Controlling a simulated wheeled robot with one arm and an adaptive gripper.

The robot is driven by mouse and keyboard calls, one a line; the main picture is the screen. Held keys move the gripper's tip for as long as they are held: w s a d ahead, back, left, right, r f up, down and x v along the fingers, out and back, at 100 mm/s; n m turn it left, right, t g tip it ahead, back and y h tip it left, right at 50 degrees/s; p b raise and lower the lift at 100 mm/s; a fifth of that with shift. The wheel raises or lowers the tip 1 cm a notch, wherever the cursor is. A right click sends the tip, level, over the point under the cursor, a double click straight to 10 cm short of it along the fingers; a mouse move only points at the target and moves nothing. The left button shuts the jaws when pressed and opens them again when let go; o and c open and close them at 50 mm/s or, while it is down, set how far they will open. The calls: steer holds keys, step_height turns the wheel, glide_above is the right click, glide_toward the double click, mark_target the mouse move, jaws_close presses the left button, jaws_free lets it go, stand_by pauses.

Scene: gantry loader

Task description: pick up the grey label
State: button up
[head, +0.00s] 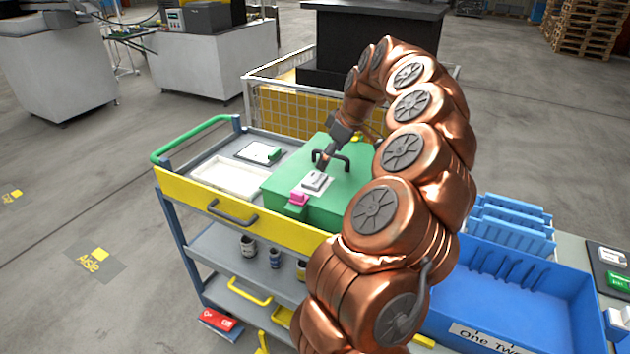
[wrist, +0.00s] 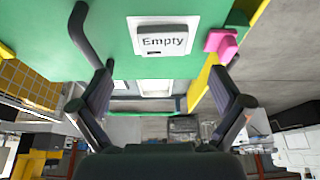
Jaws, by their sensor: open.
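The grey label (head: 316,180) lies on a white square on top of the green box (head: 345,195), on the trolley. In the wrist view the label (wrist: 165,41) reads "Empty" and lies ahead of my gripper (wrist: 160,78), between the lines of its two fingers. The fingers are wide apart with nothing between them. In the head view my gripper (head: 325,163) points down just behind the label, close to the box's black handle. I cannot tell the exact gap between fingertips and label.
The black handle (head: 343,158) rises from the box lid beside my gripper; it also shows at the wrist view's left (wrist: 86,35). A pink piece (head: 299,198) sits at the box's front edge. A white tray (head: 228,178) lies left. A blue bin (head: 500,300) stands right.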

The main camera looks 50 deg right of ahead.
mark_target(316, 179)
steer(key=shift+a+p+x, duration=0.15)
steer(key=shift+p+x, duration=0.65)
steer(key=shift+x, duration=1.05)
steer(key=shift+a+p+x, duration=0.1)
steer(key=shift+p+x, duration=0.7)
steer(key=shift+x, duration=1.05)
steer(key=shift+w+r, duration=0.1)
steer(key=shift+c, duration=0.4)
steer(key=c, duration=1)
